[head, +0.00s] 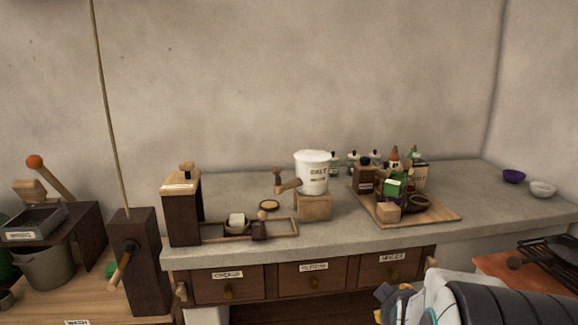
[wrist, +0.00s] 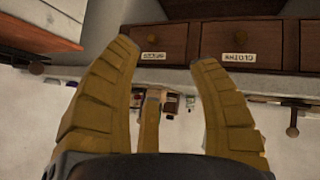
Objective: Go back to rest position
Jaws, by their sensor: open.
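My gripper (wrist: 168,62) shows in the wrist view with its tan fingers spread wide and nothing between them. The wrist view is upside down, with the drawers at the top and the wall at the bottom. In the head view my arm reaches in at the lower right, and only part of the gripper shows at its left end, in front of the counter (head: 340,240). The gripper appears apart from the counter and the drawers (head: 312,280).
A white salt pot (head: 312,175) stands on a wooden block. A wooden tray (head: 440,216) holds bottles and small items. A dark wooden dispenser (head: 181,210) stands left. Bowls (head: 542,189) sit at the right. A grill rack (head: 550,258) is near my arm at lower right.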

